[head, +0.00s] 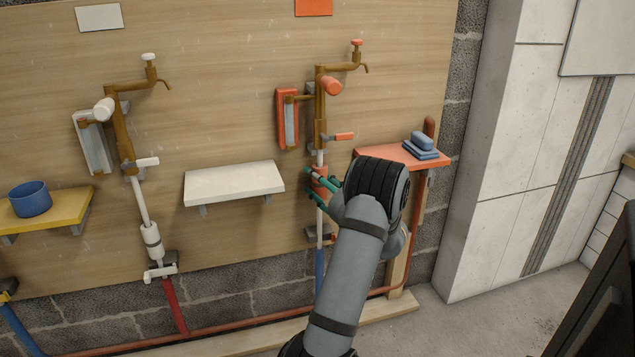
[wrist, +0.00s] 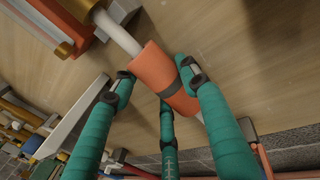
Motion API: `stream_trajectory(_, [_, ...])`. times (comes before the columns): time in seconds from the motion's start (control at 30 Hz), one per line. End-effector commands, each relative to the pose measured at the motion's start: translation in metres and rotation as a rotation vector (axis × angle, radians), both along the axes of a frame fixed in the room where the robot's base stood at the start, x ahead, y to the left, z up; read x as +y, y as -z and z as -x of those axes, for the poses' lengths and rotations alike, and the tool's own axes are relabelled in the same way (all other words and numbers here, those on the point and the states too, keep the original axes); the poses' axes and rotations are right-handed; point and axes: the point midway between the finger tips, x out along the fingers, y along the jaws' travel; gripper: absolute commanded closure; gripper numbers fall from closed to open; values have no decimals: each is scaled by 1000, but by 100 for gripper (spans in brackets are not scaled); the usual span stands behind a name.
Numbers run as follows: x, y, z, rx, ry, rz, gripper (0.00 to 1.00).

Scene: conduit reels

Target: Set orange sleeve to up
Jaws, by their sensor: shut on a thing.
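The orange sleeve (head: 321,188) sits around a thin white upright pipe (head: 319,158) on the right-hand fixture. It is below the orange-handled valve and above a small bracket with an orange lever (head: 320,236). In the wrist view the orange sleeve (wrist: 152,66) has a dark grey band and the white pipe (wrist: 118,33) comes out of its upper end. My gripper (head: 314,183) has green fingers and is shut on the sleeve, coming from the right in the head view. The wrist view shows the green fingers (wrist: 158,82) around the sleeve. My gripper hides part of the sleeve.
A white shelf (head: 234,183) stands left of the pipe, and an orange shelf (head: 405,155) with blue blocks (head: 422,146) stands close to the right. A similar white-sleeved fixture (head: 152,240) is further left. A blue hose (head: 319,265) runs below the bracket.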

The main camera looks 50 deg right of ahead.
Motion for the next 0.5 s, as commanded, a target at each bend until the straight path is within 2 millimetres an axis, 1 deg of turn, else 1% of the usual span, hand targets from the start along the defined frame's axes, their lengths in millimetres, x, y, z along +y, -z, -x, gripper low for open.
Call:
stream_trajectory(0.03, [-1, -4, -1, -9, 1, 4, 100])
stream_trajectory(0.1, [-1, -5, -1, -10, 1, 5, 100])
stream_trajectory(0.13, [-1, -5, -1, -11, 1, 5, 55])
stream_trajectory(0.4, [-1, -3, 0, -8, 1, 4, 39])
stream_trajectory(0.5, [-1, -3, 0, -7, 1, 4, 35])
